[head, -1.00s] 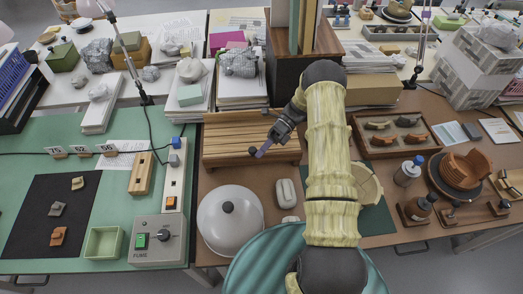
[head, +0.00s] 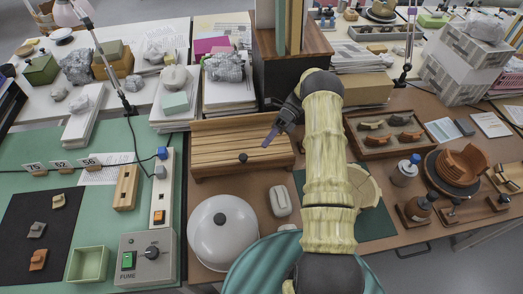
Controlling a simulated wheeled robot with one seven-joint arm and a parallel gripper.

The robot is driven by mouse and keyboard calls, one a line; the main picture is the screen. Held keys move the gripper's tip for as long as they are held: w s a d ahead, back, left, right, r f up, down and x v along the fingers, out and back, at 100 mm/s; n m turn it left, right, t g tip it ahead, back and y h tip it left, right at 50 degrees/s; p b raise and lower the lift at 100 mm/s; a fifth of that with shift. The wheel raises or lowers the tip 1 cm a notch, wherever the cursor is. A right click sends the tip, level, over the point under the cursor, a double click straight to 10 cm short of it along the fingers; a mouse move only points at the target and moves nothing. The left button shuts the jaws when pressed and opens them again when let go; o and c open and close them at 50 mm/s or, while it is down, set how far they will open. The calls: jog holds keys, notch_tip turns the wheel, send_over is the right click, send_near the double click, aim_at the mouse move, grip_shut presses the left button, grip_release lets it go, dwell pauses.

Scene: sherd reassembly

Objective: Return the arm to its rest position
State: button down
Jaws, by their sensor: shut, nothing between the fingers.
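My gripper (head: 271,136) is shut and empty, with purple fingertips. It hangs above the right part of the slatted wooden box (head: 220,135), whose dark round knob (head: 242,158) shows at the front. My arm, in a pale yellow sleeve, reaches up from the bottom centre and bends left at the top. It hides part of a round cream sherd piece (head: 365,187) on a dark green mat (head: 377,225).
A white domed lid (head: 222,232) and a small white case (head: 280,199) stand close left of my arm. A wooden tray of sherds (head: 395,152), a bottle (head: 405,172) and a partly built orange pot (head: 462,165) are on the right. A dark shelf (head: 290,60) stands behind.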

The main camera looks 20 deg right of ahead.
jog(key=shift+w+d+f, duration=0.1)
jog(key=shift+w+d, duration=0.4)
jog(key=shift+d, duration=0.1)
jog(key=shift+s+d, duration=0.1)
jog(key=shift+d, duration=0.1)
jog(key=shift+a+r+n, duration=0.3)
jog(key=shift+a+r, duration=0.05)
jog(key=shift+r, duration=0.25)
jog(key=s+a+r+n+t+h+p, duration=0.1)
jog(key=s+a+r+n+t+h, duration=0.2)
jog(key=s+r+n+t+h, duration=0.2)
jog(key=s+a+r+n+t+h+p, duration=0.2)
jog(key=s+r+n+t+h, duration=0.3)
jog(key=s+r+n, duration=0.6)
jog(key=s+n+h, duration=0.1)
jog(key=s+n, duration=0.2)
jog(key=n, duration=0.5)
jog(key=shift+a+r+h, duration=0.2)
jog(key=shift+a+h, duration=0.1)
jog(key=shift+a, duration=0.1)
